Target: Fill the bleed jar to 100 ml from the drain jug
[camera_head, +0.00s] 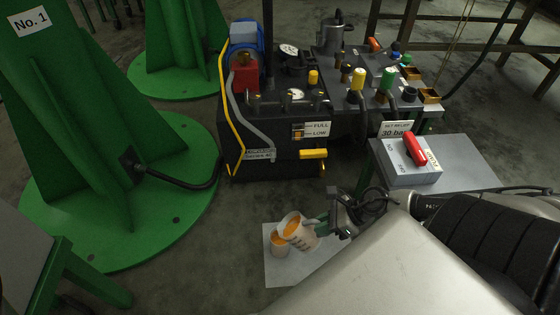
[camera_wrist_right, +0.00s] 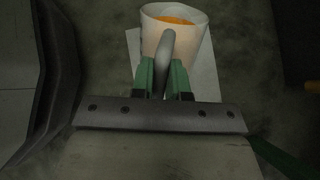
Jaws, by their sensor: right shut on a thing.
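The drain jug (camera_head: 303,239) is a pale jug with orange liquid inside, tilted to the left with its lip at the jar's mouth. The bleed jar (camera_head: 279,252) is a small pale jar standing left of the jug, with orange showing at its top; its level against any marks is too small to read. My right gripper (camera_head: 321,227) is shut on the jug's handle. In the right wrist view, the green fingers (camera_wrist_right: 163,80) close on the grey handle, and the jug (camera_wrist_right: 152,38) hides the jar. My left gripper is out of view.
A white sheet (camera_head: 278,278) lies under the jar on the floor. Behind stands a dark hydraulic unit (camera_head: 235,130) with valves and hoses. A grey table (camera_head: 470,165) with a control box is at right. A green column base (camera_head: 150,215) is at left.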

